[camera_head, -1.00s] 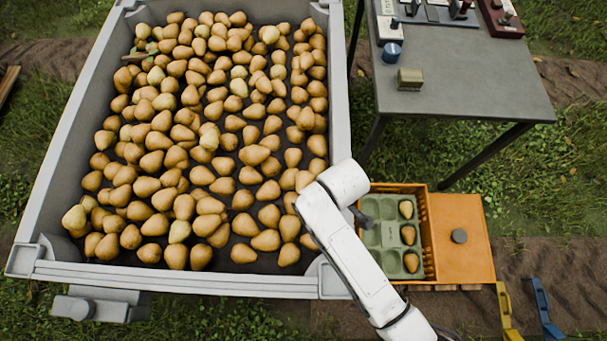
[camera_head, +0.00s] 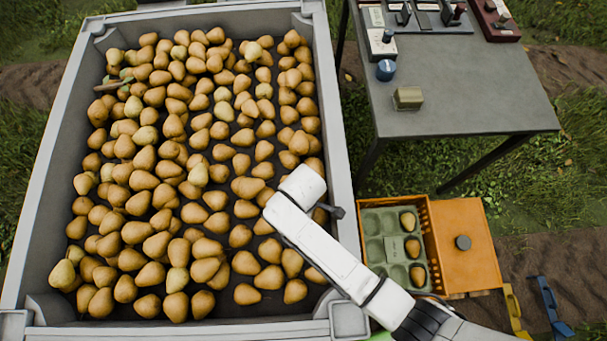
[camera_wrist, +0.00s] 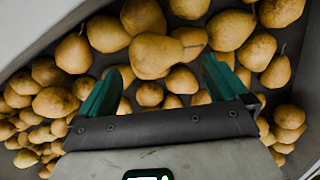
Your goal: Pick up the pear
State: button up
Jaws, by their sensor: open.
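Many yellow-brown pears (camera_head: 160,190) lie loose in the large grey bin (camera_head: 336,120). My gripper (camera_wrist: 160,66) shows in the wrist view with its two teal fingers apart and nothing held between them. It is over the pears, near the bin's wall. One pear (camera_wrist: 150,56) lies in line with the gap between the fingers, just beyond the tips in the picture; I cannot tell the height between them. In the head view my white arm reaches over the bin's right wall, and the fingers are hidden.
An orange crate (camera_head: 431,240) right of the bin holds a green tray (camera_head: 393,249) with three pears in its right column; other visible cups are empty. A grey table (camera_head: 465,85) with small devices stands at upper right. A leafy twig (camera_head: 113,85) lies among the pears.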

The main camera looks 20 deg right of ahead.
jog(key=shift+w+f+b, duration=0.15)
jog(key=shift+f+b, duration=0.15)
jog(key=shift+f, duration=1.45)
jog(key=shift+w+f+b, duration=0.1)
jog(key=shift+f+b, duration=0.2)
jog(key=shift+f, duration=1.45)
jog(key=c, duration=0.9)
